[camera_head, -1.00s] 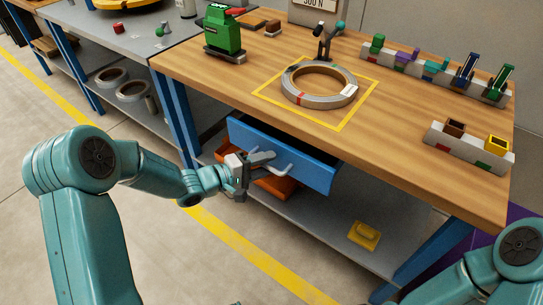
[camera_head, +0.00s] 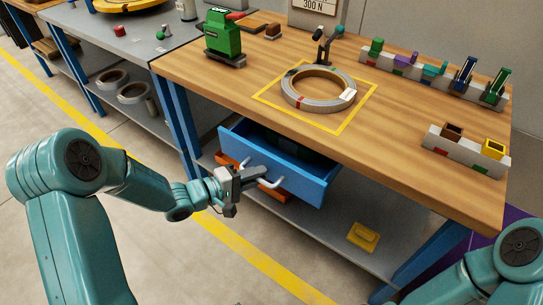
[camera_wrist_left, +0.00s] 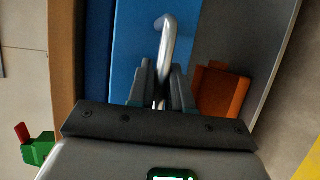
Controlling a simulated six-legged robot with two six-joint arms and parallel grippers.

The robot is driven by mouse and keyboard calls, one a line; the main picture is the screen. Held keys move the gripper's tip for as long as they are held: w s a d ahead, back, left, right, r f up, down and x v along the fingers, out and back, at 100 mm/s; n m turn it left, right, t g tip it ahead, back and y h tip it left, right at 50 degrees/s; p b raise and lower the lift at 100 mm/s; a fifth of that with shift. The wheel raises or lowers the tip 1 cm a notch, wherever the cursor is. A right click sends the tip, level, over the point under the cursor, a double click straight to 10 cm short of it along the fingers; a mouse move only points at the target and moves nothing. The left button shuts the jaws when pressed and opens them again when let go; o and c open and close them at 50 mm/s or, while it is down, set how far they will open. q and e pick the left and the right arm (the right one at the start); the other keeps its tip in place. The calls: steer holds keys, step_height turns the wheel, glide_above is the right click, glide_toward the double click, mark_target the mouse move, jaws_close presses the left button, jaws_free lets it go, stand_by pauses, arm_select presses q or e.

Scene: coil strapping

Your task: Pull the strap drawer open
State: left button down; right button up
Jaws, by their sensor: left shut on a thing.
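The blue strap drawer (camera_head: 296,178) hangs under the wooden workbench top and stands partly open, its dark inside showing behind the front panel. Its grey bar handle (camera_head: 268,180) sticks out from the front. My left gripper (camera_head: 252,174) is shut on the handle. In the left wrist view the handle (camera_wrist_left: 167,45) runs between the two fingers of my left gripper (camera_wrist_left: 161,85), with the blue drawer front (camera_wrist_left: 135,40) behind. My right gripper is out of view; only part of that arm shows at the lower right.
A steel strap coil (camera_head: 318,88) lies in a yellow square on the bench top (camera_head: 400,130). A green tool (camera_head: 224,38) stands at the back left. An orange bin (camera_head: 274,192) and a yellow item (camera_head: 363,237) are on the lower shelf. Floor in front is clear.

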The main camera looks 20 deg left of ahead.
arm_select(q)
steer(key=s+a+p, duration=0.2)
steer(key=s+a, duration=0.1)
steer(key=s, duration=0.5)
steer(key=s+a+p, duration=0.2)
steer(key=s+a, duration=0.1)
steer(key=s, duration=0.5)
steer(key=shift+s+p, duration=0.3)
steer(key=shift+s, duration=0.05)
steer(key=shift+c, duration=2.4)
jaws_free()
steer(key=p+v, duration=0.4)
steer(key=v, duration=0.2)
steer(key=shift+s, duration=0.1)
